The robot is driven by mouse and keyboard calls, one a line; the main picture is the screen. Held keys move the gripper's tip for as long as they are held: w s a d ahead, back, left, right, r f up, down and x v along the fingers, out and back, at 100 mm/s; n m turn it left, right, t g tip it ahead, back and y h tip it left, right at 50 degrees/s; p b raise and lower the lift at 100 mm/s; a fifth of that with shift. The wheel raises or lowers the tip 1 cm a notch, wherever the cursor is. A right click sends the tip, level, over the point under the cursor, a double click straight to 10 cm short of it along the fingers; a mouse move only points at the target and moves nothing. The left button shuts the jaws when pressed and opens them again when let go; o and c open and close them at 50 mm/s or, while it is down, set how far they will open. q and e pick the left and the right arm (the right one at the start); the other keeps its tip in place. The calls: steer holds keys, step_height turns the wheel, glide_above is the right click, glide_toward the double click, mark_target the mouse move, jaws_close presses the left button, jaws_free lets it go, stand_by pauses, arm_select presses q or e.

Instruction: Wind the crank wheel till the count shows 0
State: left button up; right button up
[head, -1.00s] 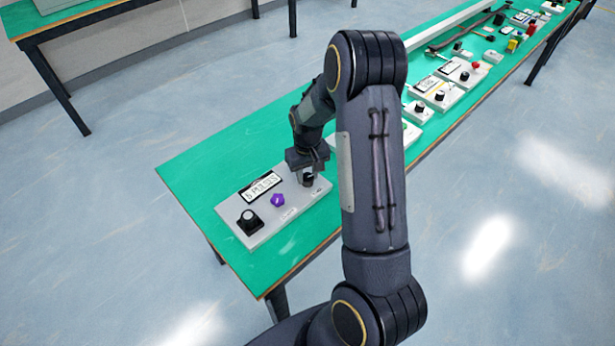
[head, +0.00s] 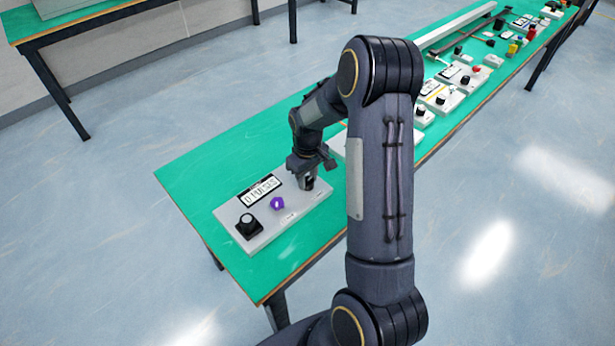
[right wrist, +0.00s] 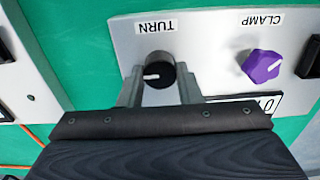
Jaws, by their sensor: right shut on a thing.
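A light grey panel (head: 262,234) lies on the near end of the green table. Its black knob (right wrist: 160,72), with a white pointer line, is marked TURN. My right gripper (head: 308,185) is over the panel's right end. In the right wrist view its fingers (right wrist: 160,84) are shut on the black knob, one on each side. The pointer line points left in that view. The count display (head: 261,190) is legible only in part; its first character looks like a 0. My left gripper is not in view.
A purple CLAMP knob (head: 277,203) and another black knob (head: 248,225) are on the same panel. More panels and small parts stand along the table (head: 200,165) towards the back right. The table's near left part is clear.

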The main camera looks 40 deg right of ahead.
mark_target(308, 180)
steer(key=o, duration=1)
step_height(308, 180, up, 8)
steer(key=shift+f, duration=0.25)
steer(key=shift+r, duration=0.15)
